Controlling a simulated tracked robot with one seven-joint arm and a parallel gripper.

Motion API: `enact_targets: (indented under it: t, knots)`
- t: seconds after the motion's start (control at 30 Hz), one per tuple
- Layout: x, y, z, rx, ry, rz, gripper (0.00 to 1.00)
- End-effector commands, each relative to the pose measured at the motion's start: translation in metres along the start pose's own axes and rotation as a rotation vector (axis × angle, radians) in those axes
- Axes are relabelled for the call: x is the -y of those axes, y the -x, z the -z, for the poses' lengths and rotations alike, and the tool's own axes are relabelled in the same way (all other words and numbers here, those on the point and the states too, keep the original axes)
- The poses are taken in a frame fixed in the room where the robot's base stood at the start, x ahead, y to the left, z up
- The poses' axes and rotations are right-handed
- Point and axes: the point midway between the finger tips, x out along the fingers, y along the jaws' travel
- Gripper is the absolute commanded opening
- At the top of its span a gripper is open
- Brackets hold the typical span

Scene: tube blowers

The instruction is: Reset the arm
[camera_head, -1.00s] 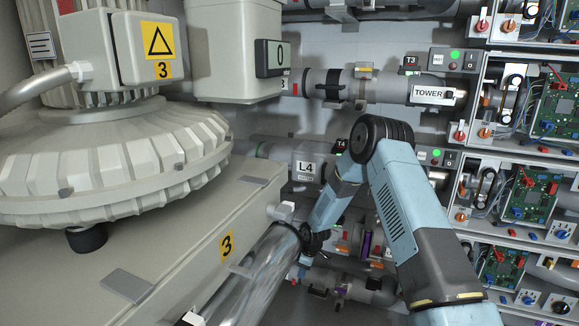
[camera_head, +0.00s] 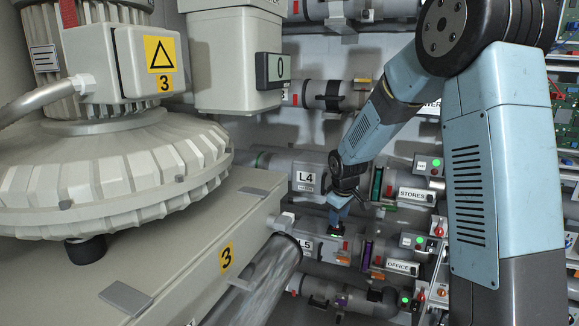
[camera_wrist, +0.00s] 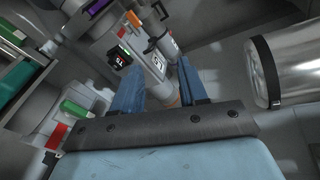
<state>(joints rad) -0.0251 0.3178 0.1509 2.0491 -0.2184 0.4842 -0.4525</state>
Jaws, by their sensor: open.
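My arm reaches in from the right of the head view and bends down at a dark elbow. My gripper (camera_head: 338,214) hangs at its end, below the L4 tube housing (camera_head: 306,177) and close to the L5 housing (camera_head: 308,246). In the wrist view, the two blue fingers of my gripper (camera_wrist: 159,72) stand apart with nothing held between them. A grey tube with a black-and-red label shows beyond and between the fingers. I cannot tell whether the fingertips touch it.
A large blower (camera_head: 110,165) fills the left side. The STORES (camera_head: 412,196) and OFFICE (camera_head: 398,266) tubes lie right of the gripper. Circuit panels (camera_head: 566,110) stand far right.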

Motion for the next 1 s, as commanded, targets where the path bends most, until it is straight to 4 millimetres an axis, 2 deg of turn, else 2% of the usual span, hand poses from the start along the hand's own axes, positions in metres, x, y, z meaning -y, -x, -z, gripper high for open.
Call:
enact_targets:
  t: [0.03,0.1,0.5,0.8,1.0]
  knots:
    - [-0.001,0.018,-0.006,-0.005,-0.023,-0.012,0.43]
    - [0.0,0.039,-0.015,-0.005,-0.059,-0.023,0.43]
    - [0.018,0.148,-0.076,-0.029,-0.266,-0.074,0.43]
    - [0.045,0.212,-0.129,-0.061,-0.425,-0.095,0.43]
    - [0.069,0.246,-0.165,-0.089,-0.529,-0.099,0.43]
